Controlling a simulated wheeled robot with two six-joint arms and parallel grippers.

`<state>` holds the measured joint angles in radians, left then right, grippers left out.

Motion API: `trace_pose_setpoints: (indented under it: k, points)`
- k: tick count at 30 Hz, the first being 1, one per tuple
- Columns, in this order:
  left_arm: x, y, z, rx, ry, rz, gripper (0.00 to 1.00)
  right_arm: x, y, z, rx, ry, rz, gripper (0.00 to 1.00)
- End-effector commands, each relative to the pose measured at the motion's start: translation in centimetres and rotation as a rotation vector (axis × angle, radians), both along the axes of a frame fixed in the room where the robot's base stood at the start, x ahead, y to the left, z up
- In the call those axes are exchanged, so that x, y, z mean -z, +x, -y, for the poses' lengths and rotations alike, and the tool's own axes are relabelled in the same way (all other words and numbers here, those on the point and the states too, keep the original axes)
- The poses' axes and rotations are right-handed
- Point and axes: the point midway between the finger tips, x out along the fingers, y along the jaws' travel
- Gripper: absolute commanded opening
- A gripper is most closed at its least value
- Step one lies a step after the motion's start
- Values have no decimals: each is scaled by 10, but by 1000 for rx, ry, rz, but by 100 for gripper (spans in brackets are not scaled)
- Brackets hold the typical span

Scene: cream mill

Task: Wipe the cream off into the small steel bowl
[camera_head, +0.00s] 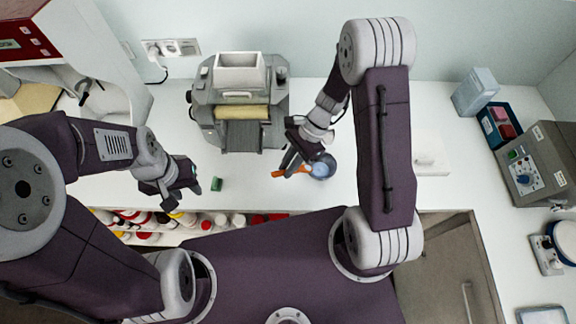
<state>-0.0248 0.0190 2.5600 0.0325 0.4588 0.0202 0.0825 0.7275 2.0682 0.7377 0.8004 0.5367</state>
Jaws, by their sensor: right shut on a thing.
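The small steel bowl (329,172) stands on the white counter at the middle right, with a pale bluish-white inside. My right gripper (291,163) is at the bowl's left side, shut on an orange-handled tool (277,174). The tool's other end points toward the bowl; the gripper partly hides it, and I cannot tell whether it touches the rim. Cream on the tool is too small to make out. My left gripper (192,187) hangs over the counter at the left, and its jaws are too small and dark to read.
A grey mill (240,105) with a white hopper and yellowish roller stands at the back. A small green block (216,184) lies by my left gripper. A shelf of several jars (150,222) is under the front edge. A grey machine (540,165) stands right.

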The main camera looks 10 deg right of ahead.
Motion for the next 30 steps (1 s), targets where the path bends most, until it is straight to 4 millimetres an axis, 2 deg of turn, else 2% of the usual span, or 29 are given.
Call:
trace_pose_setpoints:
  k: [1,12,30]
  points:
    - [-9,0,0,0,0,0,36,-9,0,0,0,0,0,0]
    - [-38,0,0,0,0,0,36,-39,0,0,0,0,0,0]
    - [-36,0,0,0,0,0,36,-38,0,0,0,0,0,0]
